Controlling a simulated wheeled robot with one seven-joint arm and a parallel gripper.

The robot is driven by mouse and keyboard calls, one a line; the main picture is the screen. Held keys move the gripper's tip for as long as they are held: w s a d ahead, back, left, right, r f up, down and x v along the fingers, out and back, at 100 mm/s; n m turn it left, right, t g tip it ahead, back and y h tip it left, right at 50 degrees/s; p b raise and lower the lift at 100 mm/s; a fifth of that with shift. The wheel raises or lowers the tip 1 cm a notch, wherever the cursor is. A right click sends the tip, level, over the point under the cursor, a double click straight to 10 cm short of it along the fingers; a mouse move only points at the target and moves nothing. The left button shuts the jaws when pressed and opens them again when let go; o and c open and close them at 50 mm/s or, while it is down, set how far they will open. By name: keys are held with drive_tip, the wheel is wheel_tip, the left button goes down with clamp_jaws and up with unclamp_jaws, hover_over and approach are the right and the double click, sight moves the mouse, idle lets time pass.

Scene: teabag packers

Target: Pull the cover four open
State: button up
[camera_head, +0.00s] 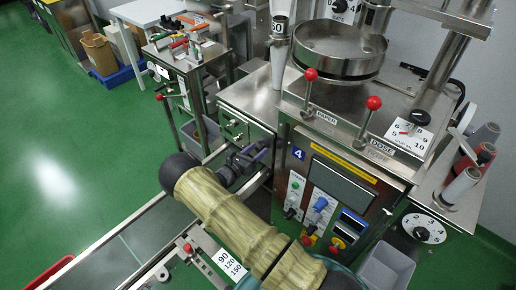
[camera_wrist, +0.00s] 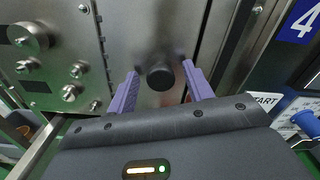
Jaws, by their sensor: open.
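The cover of machine four is a bare metal panel (camera_wrist: 150,25) in the wrist view, left of the blue 4 label (camera_wrist: 302,20). A round black knob (camera_wrist: 160,77) sits on it. My gripper (camera_wrist: 160,70) is open, with one purple finger on each side of the knob. The fingers look apart from the knob; how deep they reach around it is hard to tell. In the head view my gripper (camera_head: 250,155) is at the machine's front, left of its blue 4 label (camera_head: 298,153), and my arm hides much of the cover.
A control panel with switches (camera_head: 318,207) stands just right of my gripper. A conveyor (camera_head: 120,245) runs below and left of my arm. Metal knobs (camera_wrist: 30,38) stick out left of the cover. A grey bin (camera_head: 387,268) is at lower right. Green floor (camera_head: 60,150) lies open at left.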

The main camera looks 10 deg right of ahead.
drive_tip(key=shift+w+d, duration=0.35)
drive_tip(key=shift+d, duration=0.1)
drive_tip(key=shift+c, duration=0.2)
clamp_jaws()
drive_tip(key=shift+a, duration=0.15)
